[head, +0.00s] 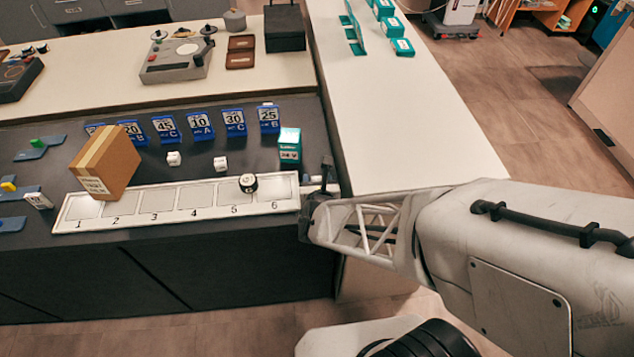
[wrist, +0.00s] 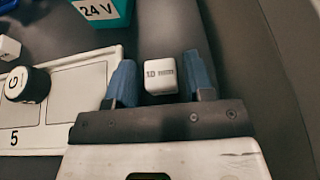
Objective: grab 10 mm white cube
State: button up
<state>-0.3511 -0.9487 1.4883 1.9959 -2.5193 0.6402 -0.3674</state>
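A small white cube marked "10 mm" (wrist: 161,74) sits in the wrist view between the two blue fingers of my gripper (wrist: 161,84). A narrow dark gap shows on each side of the cube, so the fingers are open and do not appear to press on it. In the head view my gripper (head: 318,180) is low at the right end of the numbered tray (head: 63,222). There its fingers and the cube are too small to tell apart.
A black round piece (head: 248,183) stands on slot 5. A teal 24 V box (head: 290,146) is behind slot 6. Two other white cubes (head: 173,158) (head: 221,163) lie behind the tray, before a row of blue label stands (head: 201,125). A cardboard box (head: 105,162) covers part of the tray's left end.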

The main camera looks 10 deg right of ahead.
jog(key=c, duration=0.7)
jog(key=shift+r, duration=0.1)
jog(key=shift+c, duration=0.2)
jog(key=shift+r, duration=1.1)
jog(key=shift+s+d+r, duration=0.1)
jog(key=shift+s+r, duration=0.35)
jog(key=shift+r, duration=0.15)
jog(key=s+d+r, duration=0.1)
jog(key=s+d, duration=0.2)
jog(key=s, duration=1.1)
jog(key=shift+s+d+r, duration=0.15)
jog(key=shift+s, duration=0.25)
